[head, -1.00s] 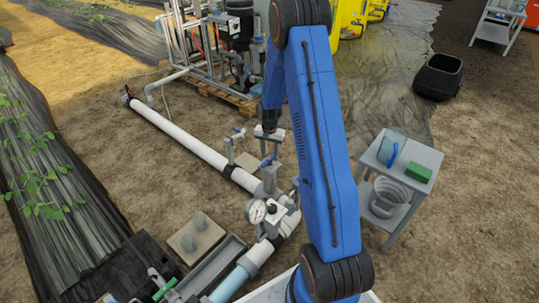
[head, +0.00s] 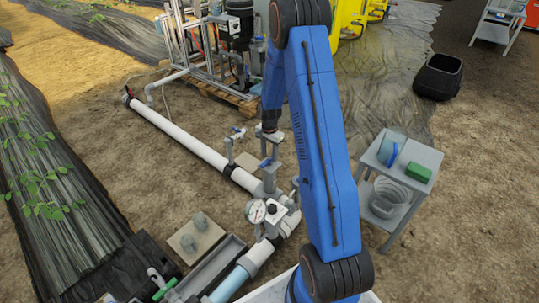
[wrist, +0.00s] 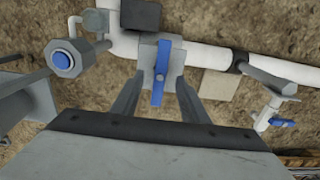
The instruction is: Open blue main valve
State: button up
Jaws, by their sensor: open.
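The blue main valve's lever (wrist: 161,72) stands on the white pipe in the wrist view, lying lengthwise between my fingers. In the head view the lever (head: 265,162) shows only partly beneath my gripper (head: 269,137). In the wrist view, my gripper (wrist: 158,84) is open, with one finger on each side of the lever. A gap shows on both sides, so I see no clear contact. The grey valve body (wrist: 150,46) is under the lever.
A second, smaller blue-handled valve (wrist: 282,123) is on the right in the wrist view. A pressure gauge (head: 256,211) stands near the pipe joint. A grey side table (head: 424,157) is to the right. A pump skid (head: 225,60) is behind.

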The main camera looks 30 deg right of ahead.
aim_at(270, 160)
jog(key=shift+f, duration=0.15)
jog(key=shift+s+f, duration=0.1)
jog(key=shift+f, duration=1.95)
jog(key=c, duration=0.6)
jog(key=o, duration=0.6)
jog(key=shift+f, duration=0.1)
